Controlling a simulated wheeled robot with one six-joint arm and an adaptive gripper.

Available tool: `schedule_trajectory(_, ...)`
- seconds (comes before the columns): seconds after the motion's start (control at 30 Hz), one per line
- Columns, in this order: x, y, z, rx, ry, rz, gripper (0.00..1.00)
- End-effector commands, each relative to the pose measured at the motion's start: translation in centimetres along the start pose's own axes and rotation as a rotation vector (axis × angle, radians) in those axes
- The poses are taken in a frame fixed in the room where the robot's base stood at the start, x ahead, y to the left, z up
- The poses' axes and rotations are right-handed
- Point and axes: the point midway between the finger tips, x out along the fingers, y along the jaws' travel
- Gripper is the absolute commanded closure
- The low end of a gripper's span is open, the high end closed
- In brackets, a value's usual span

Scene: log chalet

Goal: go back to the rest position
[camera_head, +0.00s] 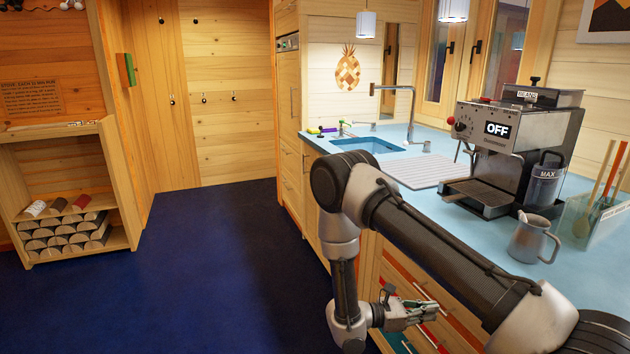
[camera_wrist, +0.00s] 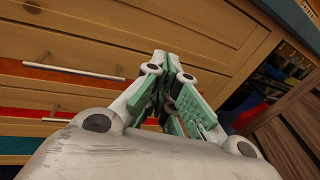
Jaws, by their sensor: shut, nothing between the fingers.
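My gripper (camera_head: 424,309) is at the lower middle of the head view, low in front of the wooden drawer fronts below the counter. My arm reaches in from the lower right and bends down at the elbow. In the wrist view my gripper (camera_wrist: 168,105) shows its green-padded fingers together with nothing between them. Wooden drawer fronts (camera_wrist: 120,30) with a pale bar handle (camera_wrist: 72,69) lie beyond the fingers. I cannot tell the exact gap between the fingers and the drawers.
The blue counter (camera_head: 405,181) holds a sink (camera_head: 370,144), a coffee machine (camera_head: 515,140) showing OFF, and a metal jug (camera_head: 532,238) near its front edge. A shelf with logs (camera_head: 65,230) stands at the left. The dark blue floor (camera_head: 215,260) is clear.

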Motion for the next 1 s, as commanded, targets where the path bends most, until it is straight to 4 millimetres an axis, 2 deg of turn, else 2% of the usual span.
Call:
schedule_trajectory(0.03,0.1,-1.4,1.5,0.030,0.039,-0.074,1.00)
schedule_trajectory(0.1,0.2,-3.0,3.2,0.073,0.090,-0.167,1.00)
schedule_trajectory(0.37,-0.4,-7.8,10.2,0.296,0.323,-0.472,1.00)
schedule_trajectory(0.6,-1.8,-12.1,17.2,0.591,0.616,-0.741,1.00)
schedule_trajectory(1.0,-3.6,-17.9,27.1,1.112,1.099,-1.005,1.00)
